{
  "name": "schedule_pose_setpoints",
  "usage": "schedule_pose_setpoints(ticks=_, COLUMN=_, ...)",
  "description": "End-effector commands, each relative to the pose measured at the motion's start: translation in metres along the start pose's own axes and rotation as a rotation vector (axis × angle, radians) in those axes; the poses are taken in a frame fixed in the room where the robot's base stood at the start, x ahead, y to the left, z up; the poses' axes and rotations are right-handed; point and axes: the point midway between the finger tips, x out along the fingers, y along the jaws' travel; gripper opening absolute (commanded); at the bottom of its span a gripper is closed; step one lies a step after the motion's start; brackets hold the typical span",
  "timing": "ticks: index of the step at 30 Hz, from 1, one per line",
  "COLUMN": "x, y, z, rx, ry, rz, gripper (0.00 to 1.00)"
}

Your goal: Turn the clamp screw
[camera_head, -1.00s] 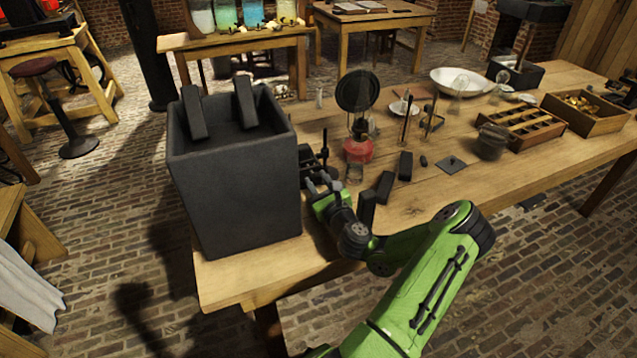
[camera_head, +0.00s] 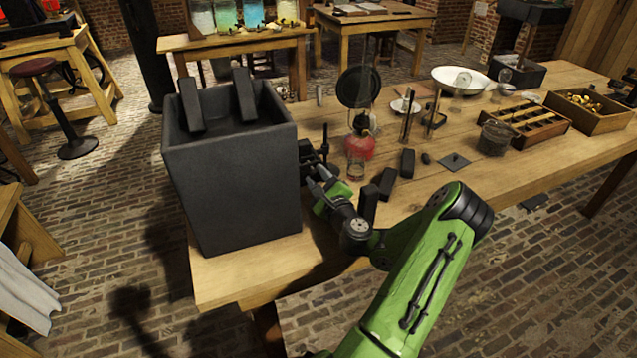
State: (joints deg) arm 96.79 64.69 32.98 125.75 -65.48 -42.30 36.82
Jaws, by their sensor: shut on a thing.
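My gripper (camera_head: 320,176) is at the right side of a large dark grey open-topped box (camera_head: 235,190) on the near left end of the wooden table. Its jaws are shut at a small dark clamp (camera_head: 310,155) beside the box's right wall. A thin dark upright rod shows at the clamp. The clamp screw itself is too small and too dark to make out between the jaws. My green and black arm reaches in from the lower right.
Dark blocks (camera_head: 387,183) stand on the table right of my gripper. A red-based lamp (camera_head: 360,147) with a round black disc (camera_head: 358,87) stands behind it. A divided wooden tray (camera_head: 527,125) and a wooden box (camera_head: 588,110) lie farther right. The table's front edge runs below my arm.

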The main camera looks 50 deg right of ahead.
Motion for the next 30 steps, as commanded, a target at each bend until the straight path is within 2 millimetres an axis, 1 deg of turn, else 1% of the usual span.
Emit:
schedule_pose_setpoints(ticks=3, x=-0.0002, y=0.0024, z=-0.0017, rx=-0.066, ry=0.001, rz=0.003, gripper=0.06)
schedule_pose_setpoints(ticks=10, x=-0.0004, y=0.0019, z=-0.0018, rx=-0.146, ry=0.002, rz=0.003, gripper=0.06)
schedule_pose_setpoints(ticks=26, x=-0.0005, y=0.0015, z=-0.0014, rx=-0.17, ry=0.003, rz=0.003, gripper=0.06)
schedule_pose_setpoints(ticks=27, x=-0.0005, y=0.0015, z=-0.0014, rx=-0.17, ry=0.003, rz=0.003, gripper=0.41)
schedule_pose_setpoints(ticks=29, x=-0.0004, y=0.0014, z=-0.0012, rx=-0.17, ry=0.003, rz=0.003, gripper=0.5)
schedule_pose_setpoints(ticks=30, x=-0.0004, y=0.0013, z=-0.0011, rx=-0.17, ry=0.003, rz=0.003, gripper=0.56)
